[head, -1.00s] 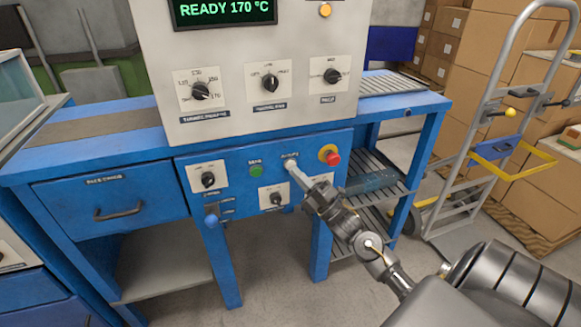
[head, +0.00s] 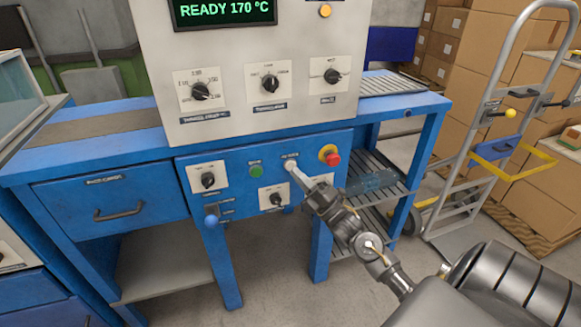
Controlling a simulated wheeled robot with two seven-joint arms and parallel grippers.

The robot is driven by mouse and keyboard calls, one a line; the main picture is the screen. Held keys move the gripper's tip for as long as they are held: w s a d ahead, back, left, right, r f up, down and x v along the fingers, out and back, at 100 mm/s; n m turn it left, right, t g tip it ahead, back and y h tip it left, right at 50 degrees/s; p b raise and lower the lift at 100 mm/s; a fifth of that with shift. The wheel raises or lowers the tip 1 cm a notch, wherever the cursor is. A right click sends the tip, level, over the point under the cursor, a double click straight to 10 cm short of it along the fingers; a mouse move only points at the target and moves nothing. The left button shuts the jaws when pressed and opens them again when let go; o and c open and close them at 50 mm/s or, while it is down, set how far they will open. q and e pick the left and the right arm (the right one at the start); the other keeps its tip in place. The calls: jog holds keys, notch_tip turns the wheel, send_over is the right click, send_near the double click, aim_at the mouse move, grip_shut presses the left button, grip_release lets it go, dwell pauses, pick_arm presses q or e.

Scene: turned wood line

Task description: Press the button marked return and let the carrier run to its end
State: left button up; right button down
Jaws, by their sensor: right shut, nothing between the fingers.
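The blue control panel (head: 235,190) is on the front of the blue machine bench. A white button (head: 290,163) sits under a small dark label that is too blurred to read for certain. My right gripper (head: 296,172) is shut, its fingertips at this white button, covering part of it; I cannot tell how far the button is pushed in. A green button (head: 256,171) is to its left and a red stop button on a yellow base (head: 331,156) to its right. The carrier cannot be made out. My left gripper is not in view.
Rotary knobs (head: 208,180) and (head: 275,198) sit near the buttons, and a blue-knobbed lever (head: 211,220) is lower left. The display (head: 223,12) reads READY 170 °C. A hand truck (head: 480,150) and cardboard boxes stand at the right.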

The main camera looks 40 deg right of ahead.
jog(key=shift+w, duration=0.2)
dwell(0.6)
jog(key=shift+w+d, duration=0.1)
jog(key=shift+w, duration=0.1)
dwell(0.3)
